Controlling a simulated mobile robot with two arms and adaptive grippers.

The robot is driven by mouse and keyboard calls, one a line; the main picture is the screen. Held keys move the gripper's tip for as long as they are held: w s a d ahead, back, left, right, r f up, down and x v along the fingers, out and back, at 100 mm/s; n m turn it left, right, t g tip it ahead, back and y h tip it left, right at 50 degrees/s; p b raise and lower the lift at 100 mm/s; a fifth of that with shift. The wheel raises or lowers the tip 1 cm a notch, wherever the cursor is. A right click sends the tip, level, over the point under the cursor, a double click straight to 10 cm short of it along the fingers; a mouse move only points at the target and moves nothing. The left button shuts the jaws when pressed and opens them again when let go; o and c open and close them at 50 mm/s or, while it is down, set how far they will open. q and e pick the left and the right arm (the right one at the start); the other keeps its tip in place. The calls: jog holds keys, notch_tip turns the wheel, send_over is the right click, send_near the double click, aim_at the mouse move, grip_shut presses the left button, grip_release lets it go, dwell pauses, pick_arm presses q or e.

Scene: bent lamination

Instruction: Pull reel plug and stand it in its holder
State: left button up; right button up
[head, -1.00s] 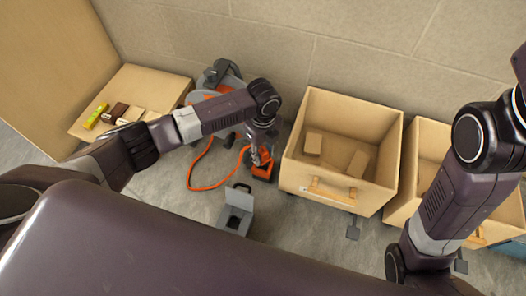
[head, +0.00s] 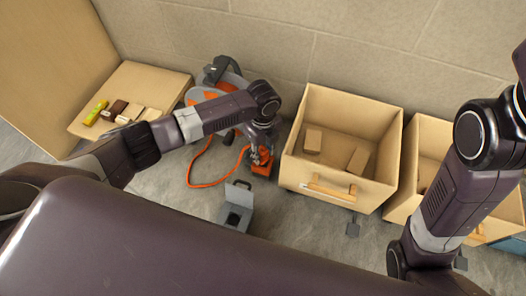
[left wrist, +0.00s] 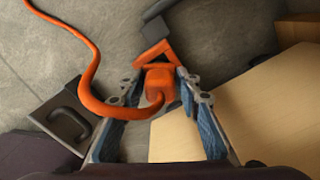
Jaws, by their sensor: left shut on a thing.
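The orange reel plug (left wrist: 160,84) is between my left gripper's blue-padded fingers, and its thick orange cord (left wrist: 88,72) curves away to the upper left in the left wrist view. My left gripper (head: 261,158) is shut on the plug, low in front of the crate. An orange angular piece (left wrist: 152,52) lies just beyond the plug; I cannot tell whether they touch. The cable reel (head: 222,73) stands by the wall, partly behind my left arm. A grey open box with a raised lid, apparently the holder (head: 236,210), stands on the floor nearer me. My right gripper is out of view.
A wooden crate (head: 302,172) with blocks inside stands just right of my left gripper. A second crate (head: 401,208) is partly behind my right arm. A low wooden platform (head: 160,84) with small items is at the left.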

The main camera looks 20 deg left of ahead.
pick_arm(q)
jog(key=shift+f+b, duration=0.4)
jog(key=shift+f, duration=0.55)
jog(key=o, duration=1.1)
notch_tip(320, 180, up, 12)
jog(key=shift+r, duration=0.1)
